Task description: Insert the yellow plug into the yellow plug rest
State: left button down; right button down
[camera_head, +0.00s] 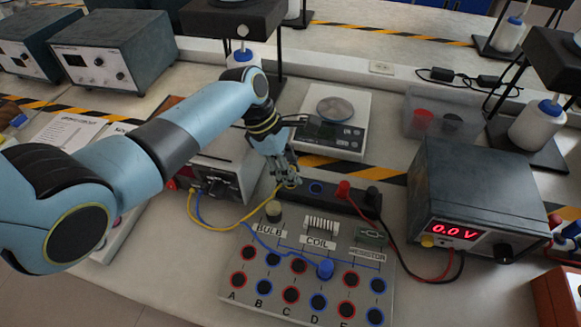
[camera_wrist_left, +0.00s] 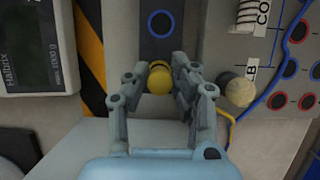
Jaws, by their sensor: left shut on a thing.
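My left gripper (camera_head: 290,182) is shut on the yellow plug (camera_wrist_left: 159,78), over the left end of the dark plug rest bar (camera_wrist_left: 162,48). In the wrist view the plug's round yellow top shows between the two fingers. The yellow plug rest itself is hidden under the plug and fingers, and I cannot tell how deep the plug sits. The yellow cable (camera_head: 239,228) loops left from the gripper. Beside it on the bar is an empty blue-ringed rest (camera_head: 316,188). My right gripper is in neither view.
A red plug (camera_head: 343,190) and a black plug (camera_head: 373,197) stand at the bar's right. The circuit board (camera_head: 232,289) lies in front, with a blue plug (camera_head: 325,268) on it. A scale (camera_head: 335,137) is behind; a power supply (camera_head: 483,187) stands right.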

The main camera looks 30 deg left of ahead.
pick_arm(q)
jog(key=shift+f, duration=0.65)
dwell(0.4)
jog(key=c, duration=1)
grip_release()
jog(key=shift+c, duration=0.2)
jog(key=shift+o, duration=0.3)
jog(key=o, duration=0.4)
jog(key=shift+c, duration=0.2)
